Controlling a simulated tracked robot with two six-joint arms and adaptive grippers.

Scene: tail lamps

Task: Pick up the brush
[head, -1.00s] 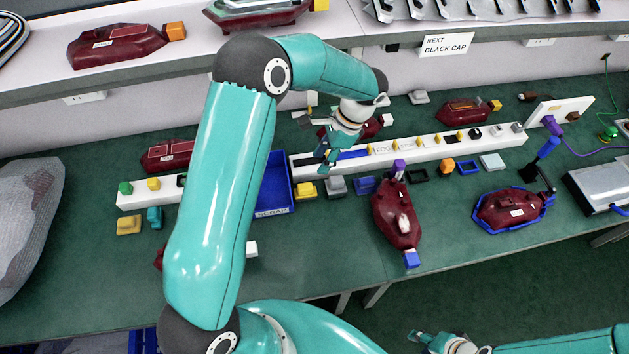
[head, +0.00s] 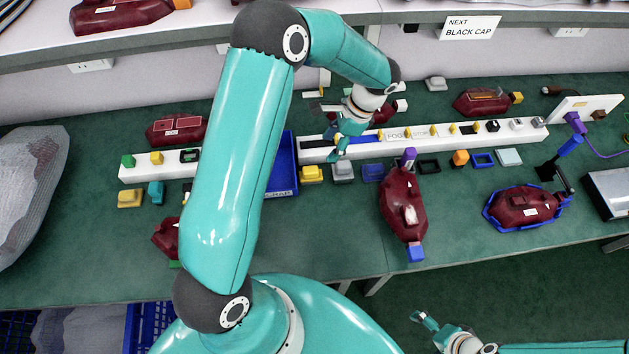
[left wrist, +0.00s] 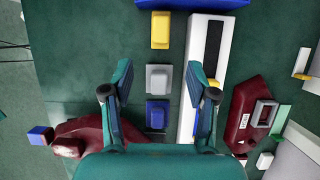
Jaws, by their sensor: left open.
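I cannot make out the brush with certainty. A small dark thing with a brown part (head: 551,90), lying at the far back right of the bench, may be it, but it is too small to tell. My left gripper (head: 336,143) is open and empty over the white rail, above the row of small caps. In the left wrist view its fingers (left wrist: 158,82) stand wide apart, with a grey cap (left wrist: 158,78) and a blue cap (left wrist: 157,114) showing below between them. My right gripper (head: 425,322) is at the bottom edge, far from these things; its jaws are unclear.
The white rail (head: 215,163) crosses the bench, with a blue bin (head: 284,178) against it. Dark red lamps lie behind the rail and in front, one with a purple cap (head: 404,195), another in a blue frame (head: 521,205). Green bench top is bare at front centre.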

